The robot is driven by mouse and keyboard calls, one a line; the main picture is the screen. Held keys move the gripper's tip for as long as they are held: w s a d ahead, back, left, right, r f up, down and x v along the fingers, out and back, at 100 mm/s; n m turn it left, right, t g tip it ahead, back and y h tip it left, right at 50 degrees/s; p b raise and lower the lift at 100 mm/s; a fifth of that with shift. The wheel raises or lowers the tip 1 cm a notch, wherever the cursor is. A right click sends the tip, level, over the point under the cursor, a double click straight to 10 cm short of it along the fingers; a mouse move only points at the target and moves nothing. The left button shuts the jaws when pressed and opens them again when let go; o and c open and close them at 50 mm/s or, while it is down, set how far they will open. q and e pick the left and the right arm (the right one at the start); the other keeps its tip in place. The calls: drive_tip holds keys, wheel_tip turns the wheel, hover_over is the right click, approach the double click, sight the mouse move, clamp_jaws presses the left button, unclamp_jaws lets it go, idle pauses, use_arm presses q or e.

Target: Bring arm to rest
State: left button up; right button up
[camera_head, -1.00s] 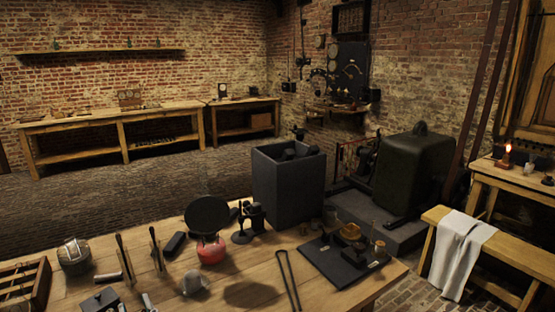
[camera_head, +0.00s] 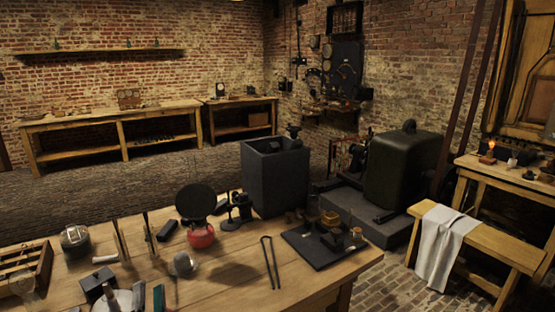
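No whole gripper or arm can be made out clearly in the head view. Small dark and pale shapes crowd the bottom left edge, and I cannot tell whether part of my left gripper is among them. My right gripper is not in view. The wooden workbench (camera_head: 225,292) fills the lower left. On it stand a red-based device with a round black disc (camera_head: 195,201), a black tongs-like tool (camera_head: 271,262) and a dark board (camera_head: 318,252) with several small pots. Nothing is seen held.
A dark square tank (camera_head: 276,180) stands behind the bench. A large dark green machine (camera_head: 402,172) is to its right. A wooden bench with a white cloth (camera_head: 441,248) stands at the right. A slatted wooden tray (camera_head: 25,268) lies at the left edge. Brick floor lies between benches.

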use_arm(q)
drive_tip(key=s+d+f+m+g+h, duration=0.2)
drive_tip(key=d+f+m+h, duration=0.5)
drive_tip(key=m, duration=0.6)
drive_tip(key=s+d+f+m+g+h, duration=0.2)
drive_tip(key=d+f+m+h, duration=0.3)
drive_tip(key=f+m, duration=0.6)
drive_tip(key=s+a+f+m+g+y, duration=0.1)
drive_tip(key=s+a+f+m+g, duration=0.2)
drive_tip(key=f, duration=0.5)
drive_tip(key=s+a+f+m+g, duration=0.3)
drive_tip(key=s+f+m, duration=0.3)
drive_tip(key=f, duration=0.2)
drive_tip(key=shift+s+a+f+m+g+y, duration=0.15)
drive_tip(key=shift+a+f+m+g+y, duration=0.1)
drive_tip(key=shift+a+m+g+y, duration=0.2)
